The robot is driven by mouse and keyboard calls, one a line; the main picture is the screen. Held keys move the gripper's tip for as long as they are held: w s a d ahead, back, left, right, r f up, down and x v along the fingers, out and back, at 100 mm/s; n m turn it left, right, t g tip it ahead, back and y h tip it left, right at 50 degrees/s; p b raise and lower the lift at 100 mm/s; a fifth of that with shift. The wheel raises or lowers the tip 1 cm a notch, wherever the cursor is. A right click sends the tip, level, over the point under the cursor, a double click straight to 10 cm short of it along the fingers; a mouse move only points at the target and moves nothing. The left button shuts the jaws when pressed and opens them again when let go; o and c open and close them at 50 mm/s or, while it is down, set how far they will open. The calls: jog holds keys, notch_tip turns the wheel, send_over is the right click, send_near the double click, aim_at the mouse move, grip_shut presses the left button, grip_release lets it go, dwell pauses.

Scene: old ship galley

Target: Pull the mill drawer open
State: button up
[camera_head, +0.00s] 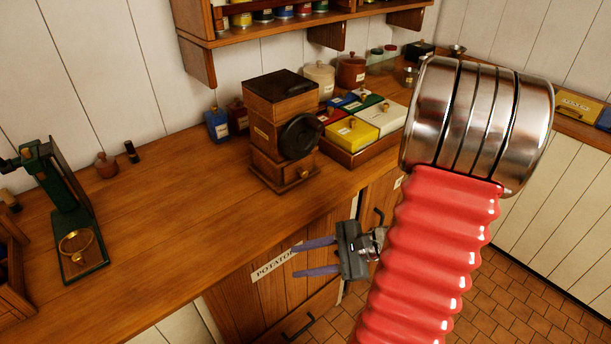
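A wooden coffee mill (281,115) with a dark top and a black round wheel (299,137) on its front right side stands on the wooden counter. Its small drawer (297,175) with a round knob (304,172) is in the base and looks closed. My gripper (294,258) is below and in front of the counter edge, beside the cabinet front. Its two purple-grey fingers point left, are apart, and have nothing between them. My red ribbed arm covers the right middle of the view.
A tray of colored boxes (352,158) stands right of the mill, with jars (318,80) behind. A green scale (62,205) stands at left. A shelf (290,30) hangs above. A cabinet labelled POTATO (280,290) is below.

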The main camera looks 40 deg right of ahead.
aim_at(306, 175)
jog(key=w+d+r+m+t+h, duration=0.2)
jog(key=d+m+t+h, duration=0.2)
jog(key=d, duration=0.4)
jog(key=w+d+r+m+t+h, duration=0.2)
jog(key=w+d+m+t+h, duration=0.1)
jog(key=d, duration=0.5)
jog(key=m+t+h, duration=0.1)
jog(key=m+t, duration=0.1)
jog(key=m, duration=0.1)
jog(key=shift+d+r, duration=0.3)
jog(key=shift+r, duration=0.05)
jog(key=shift+w, duration=0.1)
jog(key=w, duration=1.3)
jog(key=shift+w+a, duration=0.2)
jog(key=shift+w, duration=0.15)
jog(key=shift+c, duration=0.7)
grip_shut()
